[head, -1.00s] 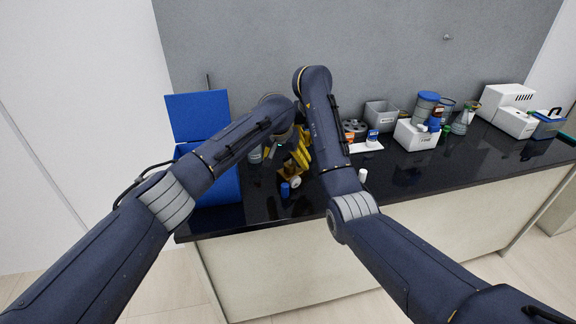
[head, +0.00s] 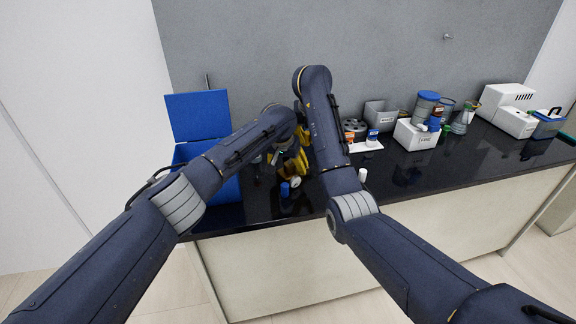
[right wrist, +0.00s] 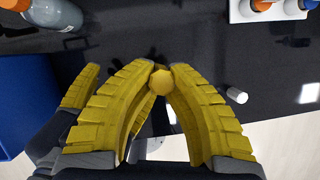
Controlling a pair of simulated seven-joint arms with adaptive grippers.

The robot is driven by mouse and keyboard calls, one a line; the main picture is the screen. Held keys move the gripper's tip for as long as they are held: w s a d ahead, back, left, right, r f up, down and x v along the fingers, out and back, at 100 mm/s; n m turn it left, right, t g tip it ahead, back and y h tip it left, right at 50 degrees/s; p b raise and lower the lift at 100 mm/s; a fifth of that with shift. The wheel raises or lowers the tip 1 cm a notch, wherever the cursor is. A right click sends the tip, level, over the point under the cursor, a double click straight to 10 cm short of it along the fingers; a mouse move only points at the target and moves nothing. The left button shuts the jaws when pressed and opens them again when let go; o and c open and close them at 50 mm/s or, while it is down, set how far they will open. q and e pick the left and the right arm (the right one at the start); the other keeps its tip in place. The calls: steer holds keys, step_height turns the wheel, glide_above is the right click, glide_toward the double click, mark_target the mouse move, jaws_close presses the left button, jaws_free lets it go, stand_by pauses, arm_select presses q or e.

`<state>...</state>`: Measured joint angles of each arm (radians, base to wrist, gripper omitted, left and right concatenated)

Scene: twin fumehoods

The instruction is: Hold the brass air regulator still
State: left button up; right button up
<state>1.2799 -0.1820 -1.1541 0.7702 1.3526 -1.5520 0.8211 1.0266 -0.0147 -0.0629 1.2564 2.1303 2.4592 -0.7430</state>
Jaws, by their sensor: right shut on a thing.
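The brass air regulator shows in the right wrist view as a golden hexagonal end (right wrist: 162,83) between the fingertips of my right gripper (right wrist: 160,74). Those yellow ribbed fingers are closed on it, and the rest of it is mostly hidden. My left gripper (head: 289,166) is low over the counter's left part in the head view, below and close to my right gripper (head: 303,136). A yellow finger at the left of the right wrist view looks like part of my left gripper (right wrist: 80,86). Its opening is hidden.
A blue open box (head: 195,116) stands left of the grippers. A blue-capped item (head: 284,189) and a small white cylinder (head: 362,175) are near the front edge. A white rack (head: 366,146) and a white box (head: 416,136) stand to the right.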

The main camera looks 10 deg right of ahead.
arm_select(q)
steer(key=shift+a, duration=0.1)
jaws_close()
stand_by(0.3)
steer(key=shift+f, duration=0.1)
steer(key=shift+c, duration=2.2)
jaws_free()
steer(key=c, duration=0.8)
steer(key=o, duration=0.9)
